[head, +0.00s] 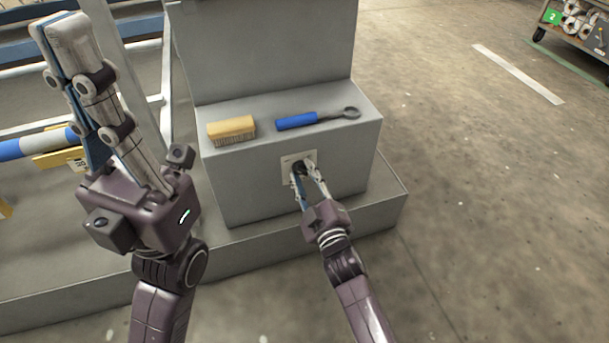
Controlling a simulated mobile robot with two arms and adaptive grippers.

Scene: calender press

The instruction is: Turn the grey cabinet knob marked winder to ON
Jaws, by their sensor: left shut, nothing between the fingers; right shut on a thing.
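The grey cabinet (255,186) stands in the middle of the head view, with a small pale plate (286,161) on its front face. A dark knob (299,167) sits on this plate. My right gripper (304,176) is shut on the knob, its fingers reaching up to it from below. The fingers cover part of the knob and plate, so the markings and the knob's setting cannot be read. My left gripper (62,30) is raised at the left, pointing up, shut and empty, well apart from the cabinet.
A yellow brush (231,127) and a blue-handled tool (297,121) lie on the cabinet's ledge above the plate. Rails and a blue-and-white roller (32,145) are behind my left arm. A cart (577,30) stands far right. The floor at right is clear.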

